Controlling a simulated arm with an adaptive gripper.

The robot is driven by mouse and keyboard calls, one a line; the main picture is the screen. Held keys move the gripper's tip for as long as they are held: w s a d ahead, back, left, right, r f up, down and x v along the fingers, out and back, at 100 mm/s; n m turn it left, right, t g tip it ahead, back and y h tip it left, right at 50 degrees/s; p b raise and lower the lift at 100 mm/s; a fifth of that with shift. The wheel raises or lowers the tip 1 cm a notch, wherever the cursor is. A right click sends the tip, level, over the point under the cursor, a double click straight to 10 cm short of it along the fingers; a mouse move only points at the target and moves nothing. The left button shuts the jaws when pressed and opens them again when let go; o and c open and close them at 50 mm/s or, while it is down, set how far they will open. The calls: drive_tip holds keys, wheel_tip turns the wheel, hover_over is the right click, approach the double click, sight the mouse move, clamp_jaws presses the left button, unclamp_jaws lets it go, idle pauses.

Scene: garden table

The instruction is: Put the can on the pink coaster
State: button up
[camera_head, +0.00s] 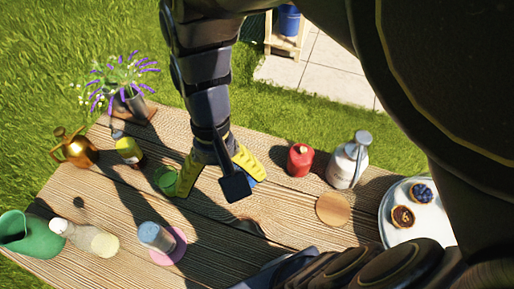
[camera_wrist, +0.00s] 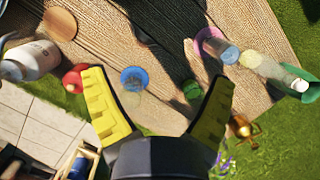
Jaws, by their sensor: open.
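A grey-blue cylinder, which I take as the can (camera_head: 153,235), stands upright on the pink coaster (camera_head: 180,250) at the front left of the table. In the wrist view the can (camera_wrist: 229,54) and the pink coaster (camera_wrist: 205,35) are at the upper right, outside the fingers. The can's base appears to rest on the coaster. My gripper (camera_head: 220,173), with yellow fingers, is open and apart from the can, farther back on the table. In the wrist view a round blue thing (camera_wrist: 134,71) shows between my open fingers; I cannot tell if it holds something.
A bottle (camera_head: 88,238) and green jug (camera_head: 35,235) stand left of the can. A green round thing (camera_head: 165,182) is beside my gripper. A red container (camera_head: 300,160), white bottle (camera_head: 347,162), wooden disc (camera_head: 332,209) and pastry plate (camera_head: 430,222) are to the right.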

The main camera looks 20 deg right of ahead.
drive_tip(key=s+d+r+n+t+h, duration=0.1)
drive_tip(key=s+d+r+n, duration=0.1)
drive_tip(key=s+d, duration=0.3)
drive_tip(key=shift+s+d, duration=0.3)
drive_tip(key=shift+s, duration=0.3)
